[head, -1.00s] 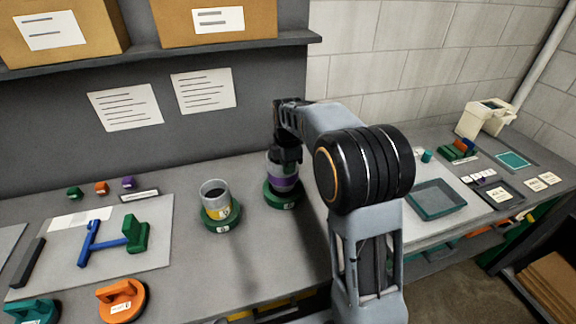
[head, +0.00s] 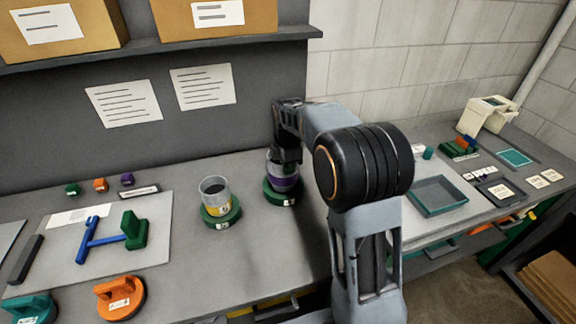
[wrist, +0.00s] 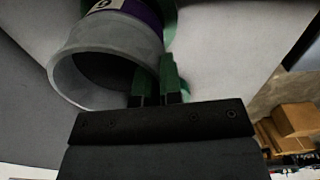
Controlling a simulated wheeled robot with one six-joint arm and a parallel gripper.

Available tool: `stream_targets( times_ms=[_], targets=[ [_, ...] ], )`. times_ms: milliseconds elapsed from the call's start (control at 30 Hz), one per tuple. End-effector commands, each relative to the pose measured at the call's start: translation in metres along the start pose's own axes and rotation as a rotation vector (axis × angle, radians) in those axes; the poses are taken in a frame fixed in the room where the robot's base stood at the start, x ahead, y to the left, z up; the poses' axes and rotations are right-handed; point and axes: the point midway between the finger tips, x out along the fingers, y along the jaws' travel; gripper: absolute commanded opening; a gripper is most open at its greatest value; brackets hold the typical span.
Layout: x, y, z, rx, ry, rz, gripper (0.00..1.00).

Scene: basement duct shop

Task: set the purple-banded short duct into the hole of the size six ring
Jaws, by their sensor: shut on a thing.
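The purple-banded short duct (head: 284,184) is a grey tube standing upright at a green ring (head: 283,198) on the bench. Its lower end is within the ring's outline, but I cannot tell whether it is fully seated. My gripper (head: 287,158) is above it, pointing down. In the wrist view, my gripper (wrist: 157,85) is shut on the wall of the duct (wrist: 85,60) at its open rim, one finger inside and one outside. The purple band and part of the green ring (wrist: 171,25) show beyond. The ring's number is too small to read.
A yellow-banded duct (head: 215,193) stands in another green ring (head: 221,220) just left. An orange handled piece (head: 120,300) and a mat (head: 75,270) with blue and green parts lie further left. A teal tray (head: 438,196) is at right. The bench in front of the rings is clear.

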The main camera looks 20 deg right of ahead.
Motion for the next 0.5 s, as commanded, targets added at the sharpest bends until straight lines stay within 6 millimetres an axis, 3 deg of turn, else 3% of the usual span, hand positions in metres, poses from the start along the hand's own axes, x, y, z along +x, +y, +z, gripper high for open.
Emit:
stream_targets(
  times_ms=[500],
  targets=[
    [0.016, 0.0, 0.0, 0.0, 0.0, 0.0, 0.0]
  ],
)
